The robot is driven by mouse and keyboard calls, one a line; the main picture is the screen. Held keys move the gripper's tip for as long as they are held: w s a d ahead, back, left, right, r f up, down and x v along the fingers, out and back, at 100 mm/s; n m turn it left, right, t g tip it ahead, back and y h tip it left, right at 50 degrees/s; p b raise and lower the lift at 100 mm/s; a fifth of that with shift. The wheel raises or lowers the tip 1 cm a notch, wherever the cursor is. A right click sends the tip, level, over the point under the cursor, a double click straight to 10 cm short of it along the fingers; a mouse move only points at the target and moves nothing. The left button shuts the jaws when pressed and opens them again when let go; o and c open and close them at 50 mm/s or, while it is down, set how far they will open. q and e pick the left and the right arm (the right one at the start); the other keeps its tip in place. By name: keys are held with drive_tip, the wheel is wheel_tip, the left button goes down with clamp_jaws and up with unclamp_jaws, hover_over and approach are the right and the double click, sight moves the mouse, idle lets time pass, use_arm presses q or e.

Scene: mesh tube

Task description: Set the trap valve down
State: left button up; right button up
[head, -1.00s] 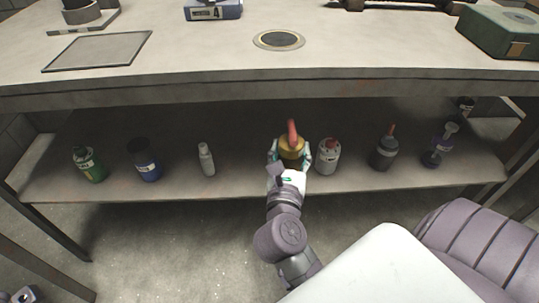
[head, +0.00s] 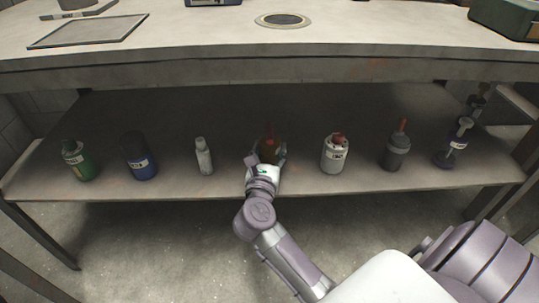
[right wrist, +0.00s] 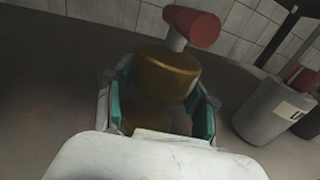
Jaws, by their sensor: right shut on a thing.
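The trap valve, a brass-coloured body with a red handle on top (head: 270,138), is over the lower shelf (head: 225,186) under the bench. It also fills the middle of the right wrist view (right wrist: 167,73), upright or slightly tilted. My right gripper (head: 267,157) is shut on its body, with teal-lined fingers on both sides in the right wrist view (right wrist: 158,100). The wrist hides the valve's lower part, so I cannot tell whether its base touches the shelf. My left gripper is not in view.
A white bottle (head: 203,157) stands left of the valve, a white canister with a red top (head: 334,155) right. Further out are green (head: 77,161) and blue (head: 139,159) containers, a grey one with a red handle (head: 396,152) and a purple one (head: 454,147). The bench top (head: 200,45) overhangs.

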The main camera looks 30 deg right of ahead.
drive_tip(key=shift+r, duration=0.15)
drive_tip(key=shift+f, duration=0.25)
drive_tip(key=o, duration=1.4)
drive_tip(key=shift+r, duration=0.1)
